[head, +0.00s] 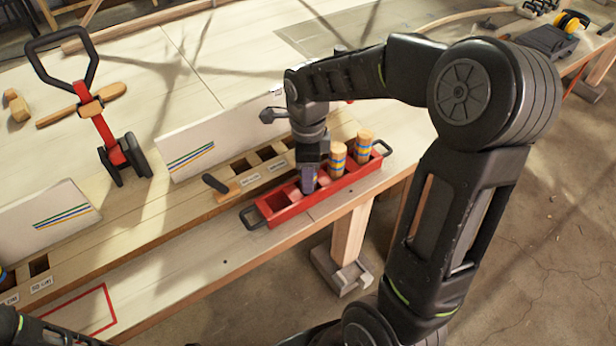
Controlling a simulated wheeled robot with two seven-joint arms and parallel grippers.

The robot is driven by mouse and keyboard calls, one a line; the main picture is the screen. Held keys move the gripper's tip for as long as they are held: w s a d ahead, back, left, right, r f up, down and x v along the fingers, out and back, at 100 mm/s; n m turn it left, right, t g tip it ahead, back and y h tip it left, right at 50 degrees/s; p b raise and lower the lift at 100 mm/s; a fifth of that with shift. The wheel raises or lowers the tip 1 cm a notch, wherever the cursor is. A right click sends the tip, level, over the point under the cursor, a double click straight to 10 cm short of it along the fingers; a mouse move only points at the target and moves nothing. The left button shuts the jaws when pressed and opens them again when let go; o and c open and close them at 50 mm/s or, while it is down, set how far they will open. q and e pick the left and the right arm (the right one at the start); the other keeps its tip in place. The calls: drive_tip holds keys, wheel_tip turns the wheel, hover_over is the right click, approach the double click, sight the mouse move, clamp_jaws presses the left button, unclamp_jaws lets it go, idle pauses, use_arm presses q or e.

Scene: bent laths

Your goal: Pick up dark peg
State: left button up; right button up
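My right gripper (309,182) points down into the red tray (268,207), over a middle compartment. A greyish-purple shape shows at its fingertips; I cannot tell whether it is a finger or a held peg. Two light wooden pegs with blue and yellow bands stand upright in the tray, one (337,161) just right of the gripper and one (363,147) nearer the far end. A short dark rod (215,184) lies tilted at the wooden rack's edge, left of the tray; I cannot tell whether it is the dark peg. My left gripper is out of view.
A wooden rack (262,172) with square holes and labels runs behind the tray. White boards (195,150) with coloured stripes stand behind it. A red and black handled tool (108,135) stands at left. A red outlined rectangle (85,312) marks clear table at the front left.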

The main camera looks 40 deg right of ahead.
clamp_jaws()
drive_tip(key=shift+r, duration=0.1)
idle(0.3)
wheel_tip(320, 180, up, 10)
drive_tip(key=shift+f+b, duration=0.2)
drive_tip(key=shift+b, duration=0.5)
drive_tip(key=shift+r, duration=0.15)
